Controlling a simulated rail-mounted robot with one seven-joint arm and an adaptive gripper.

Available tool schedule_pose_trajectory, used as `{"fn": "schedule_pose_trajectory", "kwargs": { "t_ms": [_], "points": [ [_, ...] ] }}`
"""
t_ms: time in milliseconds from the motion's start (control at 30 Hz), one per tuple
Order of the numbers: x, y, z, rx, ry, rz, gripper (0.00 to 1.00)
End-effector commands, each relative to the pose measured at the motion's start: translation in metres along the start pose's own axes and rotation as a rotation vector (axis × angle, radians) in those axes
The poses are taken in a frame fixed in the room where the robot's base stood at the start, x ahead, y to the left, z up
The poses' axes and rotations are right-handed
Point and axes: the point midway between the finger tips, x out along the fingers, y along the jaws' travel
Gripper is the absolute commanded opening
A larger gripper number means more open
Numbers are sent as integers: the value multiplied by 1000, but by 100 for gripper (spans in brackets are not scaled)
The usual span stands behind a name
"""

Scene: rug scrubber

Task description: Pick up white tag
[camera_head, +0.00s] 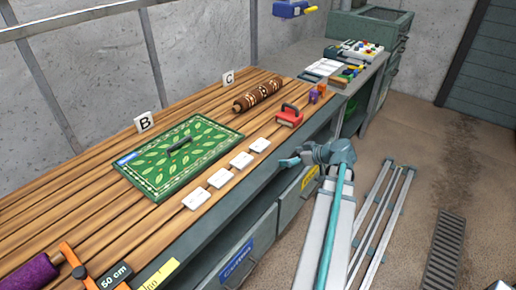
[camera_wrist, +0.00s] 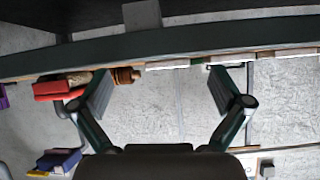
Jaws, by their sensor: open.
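Several flat white tags lie in a row along the front edge of the wooden table. The nearest tag (camera_head: 196,198) is at the left of the row, then come a second tag (camera_head: 220,177), a third tag (camera_head: 241,159) and the farthest tag (camera_head: 260,145). My gripper (camera_head: 290,162) is just off the front edge, right of the farthest tag and apart from it. In the wrist view, my gripper (camera_wrist: 160,82) is open and empty, with fingers spread wide. Thin pale pieces (camera_wrist: 168,65) along the table edge there look like tags seen edge-on.
A green leaf-patterned rug (camera_head: 150,178) with a dark tool lies behind the tags. A rolled brown rug (camera_head: 258,95) and a red scrubber (camera_head: 289,116) stand beyond. Upright signs B (camera_head: 144,122) and C (camera_head: 228,78) are at the back. Drawers (camera_head: 238,265) are below.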

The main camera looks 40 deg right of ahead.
Motion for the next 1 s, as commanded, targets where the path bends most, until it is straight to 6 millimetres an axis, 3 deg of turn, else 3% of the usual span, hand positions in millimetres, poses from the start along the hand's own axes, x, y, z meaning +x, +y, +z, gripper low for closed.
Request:
{"fn": "schedule_pose_trajectory", "kwargs": {
  "t_ms": [100, 233, 600, 1000],
  "points": [
    [-6, -6, -30, -51, 97, -4, 100],
    [-6, -7, -47, -82, 157, -3, 100],
    [40, -7, -56, -85, 163, -5, 100],
    [66, -5, -59, -83, 162, -5, 100]
  ]
}}
